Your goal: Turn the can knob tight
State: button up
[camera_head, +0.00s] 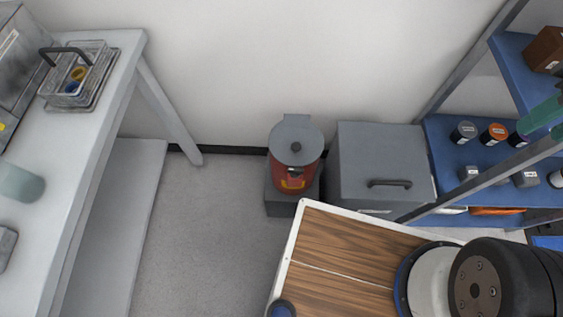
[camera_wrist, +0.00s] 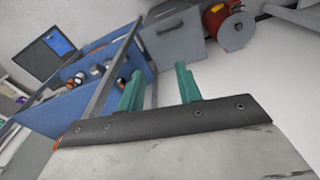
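The can (camera_head: 291,178) is red with a yellow label and a round grey lid (camera_head: 284,133). A small dark knob (camera_head: 296,147) is at the middle of the lid. The can stands on a low dark grey block (camera_head: 280,208) by the wall. The can also shows at the top of the wrist view (camera_wrist: 213,17), with its lid (camera_wrist: 231,33) toward me. My gripper (camera_wrist: 160,84) has two teal fingers spread apart with nothing between them. It is well away from the can. Teal finger parts also show at the right edge of the head view (camera_head: 541,115).
A grey box with a dark handle (camera_head: 350,150) stands right of the can. A blue shelf rack (camera_head: 445,130) with several jars is further right. A white bench (camera_head: 95,130) with a wire basket (camera_head: 62,85) is at left. Floor (camera_head: 205,235) between bench and can is clear.

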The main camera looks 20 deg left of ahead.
jog(key=w+a+f+n+g+h, duration=0.1)
jog(key=w+a+f+n, duration=0.3)
jog(key=w+a+f, duration=0.3)
jog(key=w+a+f+n+h, duration=0.1)
jog(key=w+a+f+n, duration=0.35)
jog(key=a, duration=0.45)
jog(key=n+h, duration=0.2)
jog(key=n, duration=0.9)
send_near(296, 169)
jog(key=shift+t, duration=0.5)
jog(key=x, duration=0.5)
jog(key=s+x, duration=0.1)
jog(key=x, duration=0.1)
jog(key=shift+f, duration=0.3)
jog(key=shift+d+f, duration=0.2)
jog(key=shift+f, duration=0.2)
jog(key=shift+c, duration=0.3)
